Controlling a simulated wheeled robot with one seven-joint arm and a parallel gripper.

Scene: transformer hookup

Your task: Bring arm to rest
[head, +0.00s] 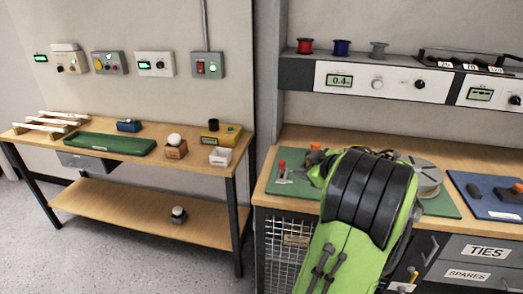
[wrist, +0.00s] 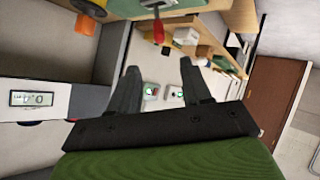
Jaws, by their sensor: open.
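My green arm (head: 345,245) with dark bands rises in front of the right workbench in the head view and hides part of its top. My gripper is hidden there behind the arm. In the wrist view my gripper (wrist: 158,82) shows two dark fingers spread apart with nothing between them. The wrist view is turned on its side, with wall boxes and the left bench beyond the fingers.
The right bench (head: 300,133) carries a green mat (head: 440,207), a red-handled item (head: 282,168) and a blue mat (head: 480,205). An instrument shelf (head: 300,72) overhangs it. The left bench (head: 190,133) holds a green tray (head: 108,143). Open floor (head: 140,262) lies at front left.

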